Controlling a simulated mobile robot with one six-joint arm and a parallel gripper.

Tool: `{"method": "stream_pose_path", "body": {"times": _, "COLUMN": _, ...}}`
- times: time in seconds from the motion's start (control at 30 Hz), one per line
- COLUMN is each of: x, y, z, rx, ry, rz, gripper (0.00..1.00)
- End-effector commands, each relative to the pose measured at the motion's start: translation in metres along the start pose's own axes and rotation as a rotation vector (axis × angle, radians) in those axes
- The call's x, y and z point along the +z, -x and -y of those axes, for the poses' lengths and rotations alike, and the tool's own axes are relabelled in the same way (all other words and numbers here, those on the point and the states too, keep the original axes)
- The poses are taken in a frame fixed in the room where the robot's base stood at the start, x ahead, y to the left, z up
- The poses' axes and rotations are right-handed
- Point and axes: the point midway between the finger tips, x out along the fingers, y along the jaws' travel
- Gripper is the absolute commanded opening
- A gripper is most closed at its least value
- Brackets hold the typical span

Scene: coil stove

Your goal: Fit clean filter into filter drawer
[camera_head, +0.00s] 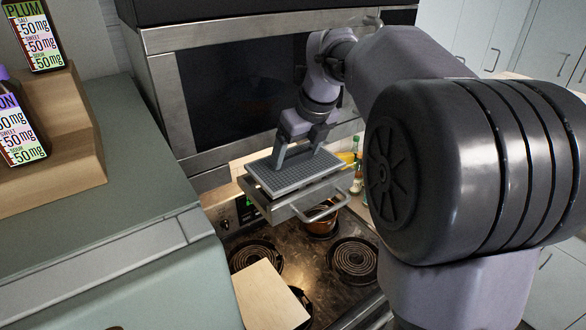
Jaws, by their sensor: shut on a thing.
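The filter (297,172) is a flat grey mesh panel with a raised grip on top. My gripper (302,150) is shut on that grip from above. The filter drawer (318,198) is a pale metal tray with a bar handle at its front, pulled out below the dark-fronted hood unit. The filter lies over the drawer, roughly level, and covers most of its opening. I cannot tell whether the filter rests on the drawer or hangs just above it.
Below is a coil stove (300,255) with several burners, an orange-brown pot (321,222) and a light board (270,298). Small bottles (356,174) stand behind it. The hood unit (235,85) stands close behind my gripper. A green cabinet (90,190) with a wooden rack is at left.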

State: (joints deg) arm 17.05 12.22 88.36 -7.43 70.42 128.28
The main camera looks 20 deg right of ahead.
Motion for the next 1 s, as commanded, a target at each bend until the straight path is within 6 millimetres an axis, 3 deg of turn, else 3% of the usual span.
{"method": "stream_pose_path", "body": {"times": 0.07, "x": -0.006, "y": -0.014, "z": 0.000, "rx": 0.001, "ry": 0.000, "rz": -0.002, "gripper": 0.37}}
{"method": "stream_pose_path", "body": {"times": 0.1, "x": -0.010, "y": -0.023, "z": 0.000, "rx": 0.001, "ry": 0.001, "rz": -0.004, "gripper": 0.30}}
{"method": "stream_pose_path", "body": {"times": 0.13, "x": -0.012, "y": -0.029, "z": 0.000, "rx": 0.002, "ry": 0.001, "rz": -0.003, "gripper": 0.30}}
{"method": "stream_pose_path", "body": {"times": 0.2, "x": -0.016, "y": -0.038, "z": 0.000, "rx": 0.001, "ry": 0.001, "rz": -0.003, "gripper": 0.14}}
{"method": "stream_pose_path", "body": {"times": 0.4, "x": -0.018, "y": -0.043, "z": 0.000, "rx": 0.001, "ry": 0.001, "rz": -0.004, "gripper": 0.12}}
{"method": "stream_pose_path", "body": {"times": 0.43, "x": -0.018, "y": -0.043, "z": 0.000, "rx": 0.001, "ry": 0.001, "rz": -0.004, "gripper": 0.83}}
{"method": "stream_pose_path", "body": {"times": 0.5, "x": -0.018, "y": -0.043, "z": 0.000, "rx": 0.001, "ry": 0.001, "rz": -0.004, "gripper": 0.97}}
{"method": "stream_pose_path", "body": {"times": 0.77, "x": -0.017, "y": -0.039, "z": 0.000, "rx": 0.000, "ry": 0.001, "rz": -0.001, "gripper": 1.00}}
{"method": "stream_pose_path", "body": {"times": 0.87, "x": -0.016, "y": -0.024, "z": 0.000, "rx": -0.001, "ry": 0.000, "rz": 0.002, "gripper": 1.00}}
{"method": "stream_pose_path", "body": {"times": 1.0, "x": -0.016, "y": 0.016, "z": 0.001, "rx": -0.003, "ry": 0.000, "rz": 0.004, "gripper": 1.00}}
